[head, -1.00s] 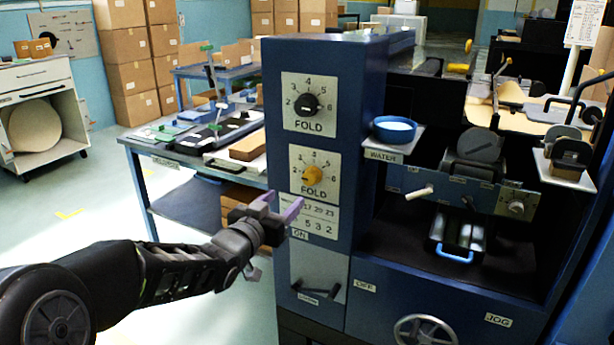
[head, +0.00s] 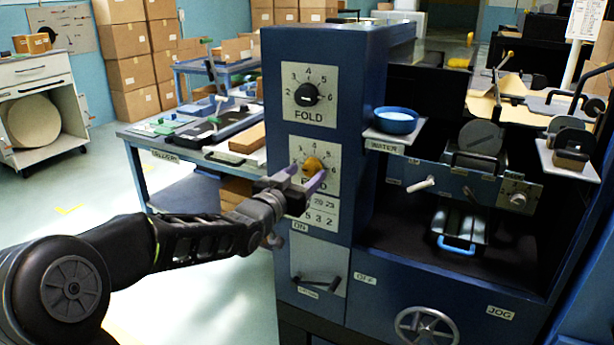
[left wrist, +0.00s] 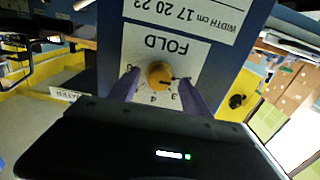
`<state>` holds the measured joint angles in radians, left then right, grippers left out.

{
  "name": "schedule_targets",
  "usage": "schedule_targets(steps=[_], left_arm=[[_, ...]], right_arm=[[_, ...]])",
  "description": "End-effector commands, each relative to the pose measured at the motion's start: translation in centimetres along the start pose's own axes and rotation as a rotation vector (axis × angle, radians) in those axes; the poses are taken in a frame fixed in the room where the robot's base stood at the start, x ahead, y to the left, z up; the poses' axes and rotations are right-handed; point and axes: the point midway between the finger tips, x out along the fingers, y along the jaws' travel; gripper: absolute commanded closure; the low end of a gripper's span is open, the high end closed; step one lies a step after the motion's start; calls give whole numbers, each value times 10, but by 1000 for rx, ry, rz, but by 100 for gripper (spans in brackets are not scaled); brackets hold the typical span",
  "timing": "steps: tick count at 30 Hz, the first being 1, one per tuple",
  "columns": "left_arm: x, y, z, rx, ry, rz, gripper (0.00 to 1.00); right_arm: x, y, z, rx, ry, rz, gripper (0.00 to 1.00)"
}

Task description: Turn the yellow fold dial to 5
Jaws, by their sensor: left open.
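The yellow fold dial (head: 312,166) sits on a white FOLD plate (head: 330,153) on the front of the blue machine, below a black fold dial (head: 307,94). My left gripper (head: 302,180) is open, its purple fingertips just in front of the yellow dial. In the left wrist view the yellow dial (left wrist: 160,75) lies between the two purple fingers (left wrist: 158,88), with gaps on both sides. That view shows the plate upside down; the dial's dark pointer mark is too small to read surely. In the head view the fingers partly cover the plate's lower numbers. My right gripper is not in view.
A width card (head: 322,214) is just below the dial plate, and a small lever (head: 320,282) is lower down. A blue water bowl (head: 396,120) stands on a shelf to the right. A delivery table (head: 185,150) is at the left.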

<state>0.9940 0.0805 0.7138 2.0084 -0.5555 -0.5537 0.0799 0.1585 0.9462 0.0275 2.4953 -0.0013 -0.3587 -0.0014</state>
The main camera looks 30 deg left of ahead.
Motion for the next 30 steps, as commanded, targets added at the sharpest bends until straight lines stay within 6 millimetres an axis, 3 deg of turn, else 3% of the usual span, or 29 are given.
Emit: schedule_targets(steps=[4,13,30], left_arm=[[12,0,1,-2,0,1,44],[14,0,0,0,-1,0,45],[14,0,0,-1,-1,0,92]], right_arm=[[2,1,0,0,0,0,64],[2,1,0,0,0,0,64],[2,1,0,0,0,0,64]])
